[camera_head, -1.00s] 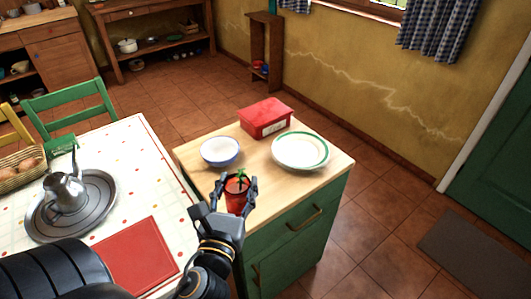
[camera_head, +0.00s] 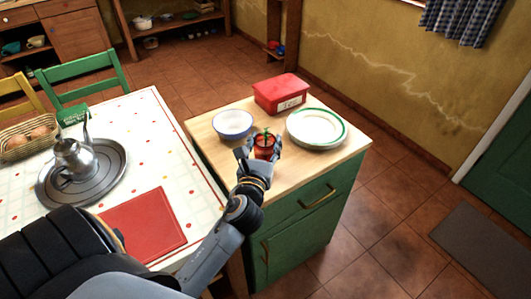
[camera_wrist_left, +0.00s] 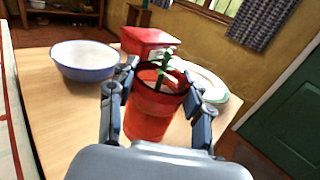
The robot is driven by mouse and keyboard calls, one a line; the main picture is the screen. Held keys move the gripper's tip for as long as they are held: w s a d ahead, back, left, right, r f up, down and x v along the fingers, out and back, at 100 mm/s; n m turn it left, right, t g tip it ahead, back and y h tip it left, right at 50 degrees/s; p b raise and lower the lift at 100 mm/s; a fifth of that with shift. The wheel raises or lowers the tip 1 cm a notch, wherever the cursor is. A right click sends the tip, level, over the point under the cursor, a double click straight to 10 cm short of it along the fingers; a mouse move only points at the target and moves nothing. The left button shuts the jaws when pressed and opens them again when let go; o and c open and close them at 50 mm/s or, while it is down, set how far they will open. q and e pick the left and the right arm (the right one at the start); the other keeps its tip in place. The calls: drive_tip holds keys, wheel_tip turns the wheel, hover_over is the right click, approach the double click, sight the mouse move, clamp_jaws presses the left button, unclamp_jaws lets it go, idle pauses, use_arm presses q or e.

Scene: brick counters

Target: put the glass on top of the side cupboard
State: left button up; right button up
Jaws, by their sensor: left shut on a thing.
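The glass (camera_head: 264,153) is a red tumbler with a green sprig in it. It also shows upright in the left wrist view (camera_wrist_left: 152,118). My left gripper (camera_head: 260,147) is shut on it, with a finger on each side. The side cupboard (camera_head: 306,173) is green with a light wooden top. The glass is over this top, in front of the bowl and plate; I cannot tell whether its base touches the wood. My right gripper is not in view.
On the cupboard top stand a white-blue bowl (camera_head: 232,124), a red box (camera_head: 281,93) and a green-rimmed plate (camera_head: 317,127). Bare wood lies at the front right. The dotted table (camera_head: 165,150) to the left holds a kettle (camera_head: 74,158) on a tray and a red mat (camera_head: 143,224).

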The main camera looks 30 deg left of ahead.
sight(265, 152)
use_arm(q)
drive_tip(key=shift+w+f+b, duration=0.15)
drive_tip(key=shift+f+b, duration=0.15)
drive_tip(key=shift+f, duration=0.6)
drive_tip(key=shift+w+f+b, duration=0.1)
drive_tip(key=shift+f+b, duration=0.2)
drive_tip(key=shift+f, duration=0.6)
drive_tip(key=o, duration=1.2)
drive_tip(key=shift+f, duration=0.15)
drive_tip(key=shift+s, duration=0.1)
drive_tip(key=b+v, duration=0.2)
drive_tip(key=v, duration=0.8)
drive_tip(key=shift+s+d, duration=0.1)
drive_tip(key=shift+s, duration=0.3)
drive_tip(key=shift+s+d, duration=0.2)
drive_tip(key=shift+s, duration=0.3)
drive_tip(key=shift+r, duration=0.2)
drive_tip(key=shift+r, duration=0.1)
